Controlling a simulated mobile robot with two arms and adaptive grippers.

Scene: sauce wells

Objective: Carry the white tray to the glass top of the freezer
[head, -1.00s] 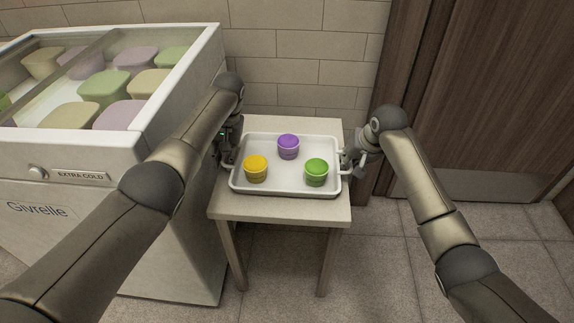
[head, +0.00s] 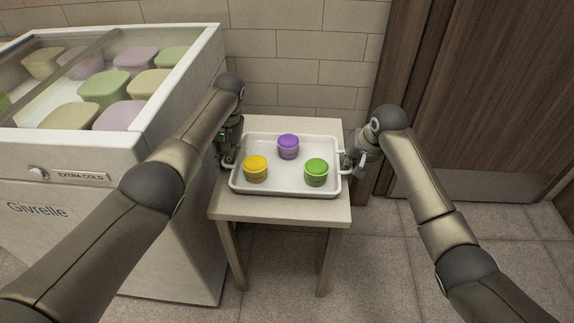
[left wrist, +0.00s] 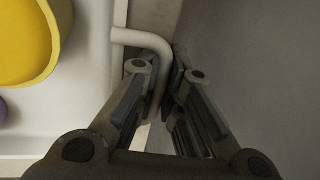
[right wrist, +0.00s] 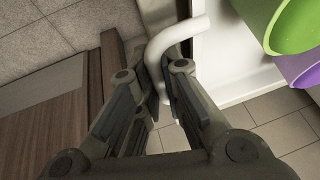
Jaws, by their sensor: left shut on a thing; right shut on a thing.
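The white tray (head: 262,188) is on or just above the small table; I cannot tell whether it touches. It looks level. A yellow cup (head: 255,170), a purple cup (head: 288,147) and a green cup (head: 316,173) stand upright in it. My left gripper (left wrist: 160,85) is shut on the tray's left handle (left wrist: 143,38). My right gripper (right wrist: 163,80) is shut on the tray's right handle (right wrist: 180,32). The freezer (head: 160,180) stands to the left, its glass top (head: 90,50) over several pastel tubs and higher than the tray.
The small table (head: 285,209) stands close to the freezer's right side. A tiled wall (head: 300,60) is behind it and a brown wooden door (head: 490,90) is to the right. The floor (head: 400,270) in front and right is clear.

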